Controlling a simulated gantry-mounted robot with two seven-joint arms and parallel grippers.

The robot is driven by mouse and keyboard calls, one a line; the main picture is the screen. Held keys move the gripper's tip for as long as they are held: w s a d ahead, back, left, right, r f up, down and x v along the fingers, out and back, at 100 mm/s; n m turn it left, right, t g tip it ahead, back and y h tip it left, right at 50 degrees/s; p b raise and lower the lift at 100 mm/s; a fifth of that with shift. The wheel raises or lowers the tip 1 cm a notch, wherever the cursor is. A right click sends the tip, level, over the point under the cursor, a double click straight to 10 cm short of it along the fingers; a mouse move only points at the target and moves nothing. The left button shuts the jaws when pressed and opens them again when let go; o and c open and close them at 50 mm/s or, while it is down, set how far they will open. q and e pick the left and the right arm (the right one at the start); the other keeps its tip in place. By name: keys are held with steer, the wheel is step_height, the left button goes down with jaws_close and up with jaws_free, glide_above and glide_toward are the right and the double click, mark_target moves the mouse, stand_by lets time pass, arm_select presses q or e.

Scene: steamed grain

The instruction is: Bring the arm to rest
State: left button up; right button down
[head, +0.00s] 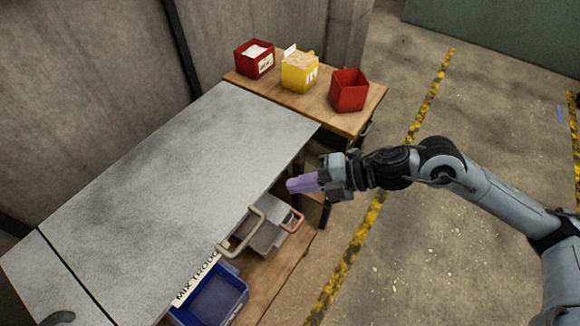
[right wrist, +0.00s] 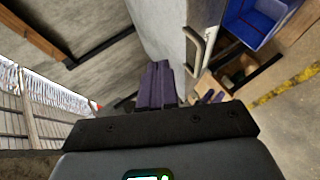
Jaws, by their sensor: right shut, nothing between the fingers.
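My right gripper (head: 303,185) is in the head view, to the right of the grey tabletop's edge. Its purple fingers are shut with nothing between them and point left toward the table. In the right wrist view the fingers (right wrist: 156,86) are together. My right arm reaches in from the right side of the head view. My left gripper is not clearly in view; only a small dark grey piece shows at the bottom left corner.
A grey table (head: 180,170) fills the left. A wooden bench holds red (head: 254,58), yellow (head: 299,72) and red (head: 349,90) bins. Floor at right is clear.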

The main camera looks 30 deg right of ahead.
steer(key=s+a+f+m+t+y+p, duration=0.1)
steer(key=s+a+f+m+t+y, duration=0.1)
steer(key=s+a+f+m, duration=0.75)
steer(key=s+d+f+m+g+h, duration=0.5)
steer(key=s+d+f+m+h, duration=0.4)
steer(key=d+m+h, duration=0.55)
step_height(320, 180, up, 37)
steer(key=a+m+y+p, duration=0.1)
steer(key=p, duration=3.7)
steer(key=shift+s+a+p, duration=0.15)
steer(key=shift+a+p, duration=0.2)
steer(key=shift+a, duration=0.05)
steer(key=shift+y, duration=0.25)
